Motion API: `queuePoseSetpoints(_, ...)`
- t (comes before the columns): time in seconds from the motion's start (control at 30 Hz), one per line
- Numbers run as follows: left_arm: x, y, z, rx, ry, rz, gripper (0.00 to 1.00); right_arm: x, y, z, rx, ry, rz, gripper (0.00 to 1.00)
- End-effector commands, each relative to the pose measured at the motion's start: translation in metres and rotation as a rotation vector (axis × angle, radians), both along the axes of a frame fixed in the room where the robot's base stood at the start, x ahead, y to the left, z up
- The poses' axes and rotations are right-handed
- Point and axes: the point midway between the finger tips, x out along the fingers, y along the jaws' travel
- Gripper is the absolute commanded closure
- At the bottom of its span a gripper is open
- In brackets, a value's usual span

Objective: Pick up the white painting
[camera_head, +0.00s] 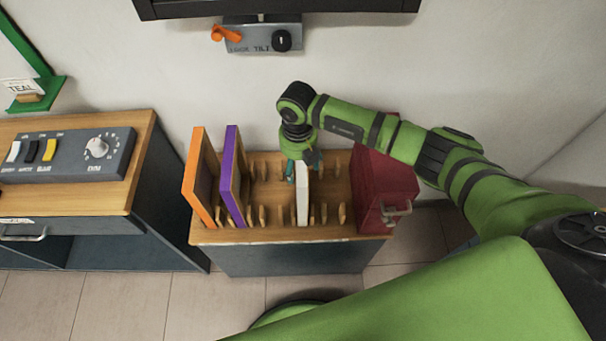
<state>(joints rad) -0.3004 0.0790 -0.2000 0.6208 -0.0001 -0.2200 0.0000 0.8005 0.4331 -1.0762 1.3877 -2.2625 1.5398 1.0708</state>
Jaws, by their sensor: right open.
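The white painting (302,196) stands on edge in a slot of the wooden rack (270,236), seen nearly edge-on in the head view. My right gripper (302,172) points down over the upper back part of the white painting, with its fingers open around or just above it. Whether the fingers touch it is hidden by the hand and wrist. The left gripper is not in view.
An orange-edged painting (201,178) and a purple-edged painting (233,175) stand in the rack to the left. A dark red box with a handle (385,185) sits at the right end. A switch panel (72,153) lies on the left cabinet.

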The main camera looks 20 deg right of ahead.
Motion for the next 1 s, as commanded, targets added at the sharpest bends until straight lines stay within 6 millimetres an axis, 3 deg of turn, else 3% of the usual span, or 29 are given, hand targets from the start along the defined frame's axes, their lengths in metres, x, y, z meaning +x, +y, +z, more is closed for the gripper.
queuePoseSetpoints(0.27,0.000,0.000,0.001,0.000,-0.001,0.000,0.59,0.000,0.001,-0.006,0.002,-0.001,0.003,0.29)
queuePoseSetpoints(0.3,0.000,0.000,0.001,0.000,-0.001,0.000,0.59,0.000,0.001,-0.006,0.002,-0.001,0.003,0.37)
queuePoseSetpoints(0.47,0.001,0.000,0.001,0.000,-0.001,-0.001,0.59,0.000,0.001,-0.006,0.002,-0.001,0.002,1.00)
queuePoseSetpoints(0.83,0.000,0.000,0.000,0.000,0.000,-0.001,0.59,0.001,0.001,-0.002,0.003,-0.003,0.002,1.00)
queuePoseSetpoints(1.0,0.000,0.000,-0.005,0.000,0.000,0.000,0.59,0.002,0.001,0.023,0.003,-0.007,0.004,1.00)
